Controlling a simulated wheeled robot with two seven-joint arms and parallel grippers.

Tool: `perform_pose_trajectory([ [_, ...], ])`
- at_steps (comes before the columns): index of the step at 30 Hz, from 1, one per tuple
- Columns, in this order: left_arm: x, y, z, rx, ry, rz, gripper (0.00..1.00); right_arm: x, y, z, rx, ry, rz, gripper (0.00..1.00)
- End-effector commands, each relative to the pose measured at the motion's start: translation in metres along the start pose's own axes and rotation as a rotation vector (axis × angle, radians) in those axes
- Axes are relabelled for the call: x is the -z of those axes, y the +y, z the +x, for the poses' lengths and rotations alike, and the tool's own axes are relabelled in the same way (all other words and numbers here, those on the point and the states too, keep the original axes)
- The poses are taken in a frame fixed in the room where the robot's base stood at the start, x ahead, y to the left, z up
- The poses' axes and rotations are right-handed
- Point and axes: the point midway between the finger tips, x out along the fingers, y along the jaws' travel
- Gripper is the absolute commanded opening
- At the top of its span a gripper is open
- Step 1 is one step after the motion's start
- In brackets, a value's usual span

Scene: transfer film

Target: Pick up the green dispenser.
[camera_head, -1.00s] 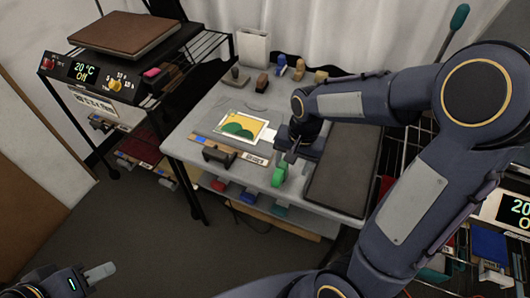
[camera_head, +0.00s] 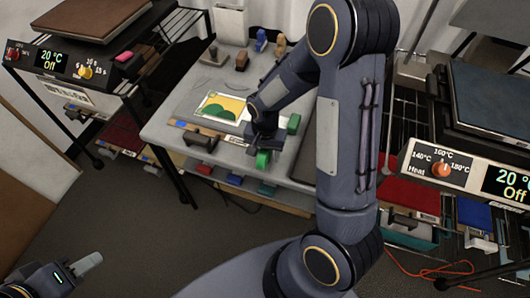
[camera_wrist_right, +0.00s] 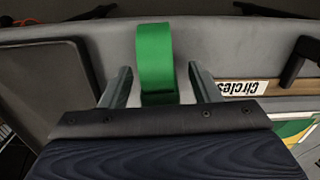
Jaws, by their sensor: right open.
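The green dispenser (camera_head: 263,159) stands near the front edge of the grey table. In the right wrist view, the green dispenser (camera_wrist_right: 154,55) lies ahead of and between the two fingers of my right gripper (camera_wrist_right: 160,78), with gaps at both sides. The right gripper (camera_head: 261,147) is open, just behind the dispenser in the head view, and its fingers are mostly hidden there by its own body. My left gripper (camera_head: 88,263) is at the lower left, far from the table; its jaw opening is unclear.
A yellow and green picture (camera_head: 222,106) lies on the grey table (camera_head: 165,110). A Circles label (camera_wrist_right: 240,88) is beside the dispenser. Another green item (camera_head: 293,124) is behind it. Stamps stand at the back.

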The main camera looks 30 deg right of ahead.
Motion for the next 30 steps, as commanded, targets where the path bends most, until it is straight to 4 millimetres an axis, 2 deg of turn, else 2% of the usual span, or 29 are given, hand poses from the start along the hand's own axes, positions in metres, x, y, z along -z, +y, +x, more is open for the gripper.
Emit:
perform_pose_trajectory([
  [4,0.000,0.000,0.000,0.000,0.000,0.000,0.36,0.000,0.000,0.000,0.000,0.000,0.000,0.56],
  [5,0.000,0.000,0.000,0.000,0.000,0.000,0.36,0.000,0.000,0.000,0.000,0.000,-0.001,0.54],
  [16,0.000,0.000,0.000,0.000,0.000,0.000,0.36,0.000,0.000,-0.001,0.000,0.000,-0.001,0.06],
  [25,0.000,0.000,0.000,0.000,0.000,0.000,0.36,0.000,0.000,-0.004,0.001,0.001,-0.001,0.06],
  [30,0.001,0.001,-0.001,0.000,0.000,0.000,0.36,0.001,-0.001,-0.019,0.003,0.004,-0.002,0.06],
])
